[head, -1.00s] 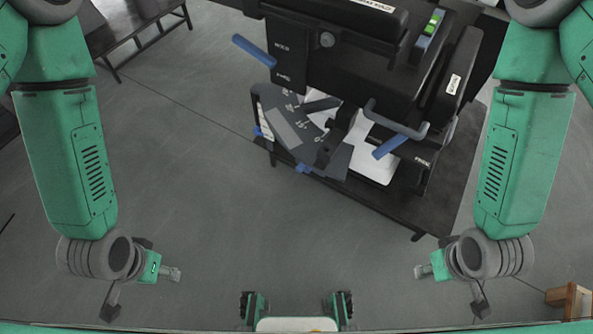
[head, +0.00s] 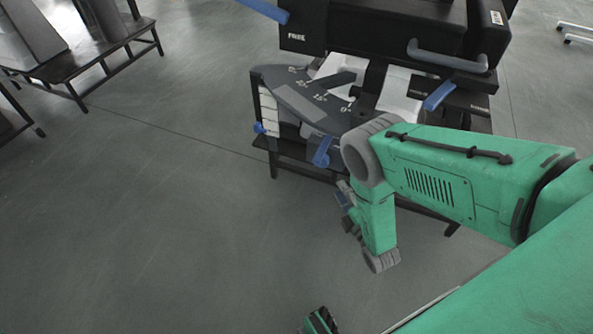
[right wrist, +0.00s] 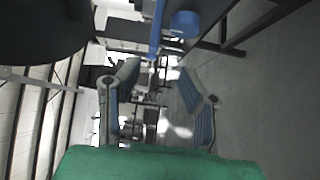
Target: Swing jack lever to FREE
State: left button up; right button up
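The black machine (head: 400,30) carries several blue levers. One blue lever (head: 262,9) sticks out at its upper left, beside a FREE label (head: 297,37); its outer end is cut off by the top edge. Another blue lever (head: 439,95) is on the right below a grey handle, and a blue handle (head: 322,152) hangs below the grey dial plate (head: 300,103). My right gripper (head: 346,203) is in front of and below the dial plate. In the right wrist view its fingers (right wrist: 160,72) are apart and empty, with blue parts (right wrist: 183,24) beyond.
The machine stands on a dark low table (head: 285,160). A dark bench (head: 110,45) with grey things on it stands at the upper left. The floor (head: 150,230) at left and front is clear. My right arm covers part of the table.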

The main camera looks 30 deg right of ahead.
jog(key=b, duration=0.2)
send_near(318, 156)
jog(key=f, duration=0.1)
jog(key=w+b, duration=0.1)
jog(key=w, duration=0.4)
jog(key=w+d+b, duration=0.1)
jog(key=w, duration=0.2)
jog(key=shift+w+f+b, duration=0.2)
jog(key=shift+w+b, duration=0.05)
jog(key=shift+b, duration=0.05)
jog(key=shift+w, duration=0.35)
jog(key=shift+w+a+r, duration=0.15)
jog(key=shift+w+r, duration=0.05)
jog(key=shift+w, duration=0.15)
pick_arm(q)
jog(key=f, duration=0.5)
jog(key=shift+a+f, duration=0.1)
jog(key=shift+a, duration=0.3)
pick_arm(e)
grip_shut()
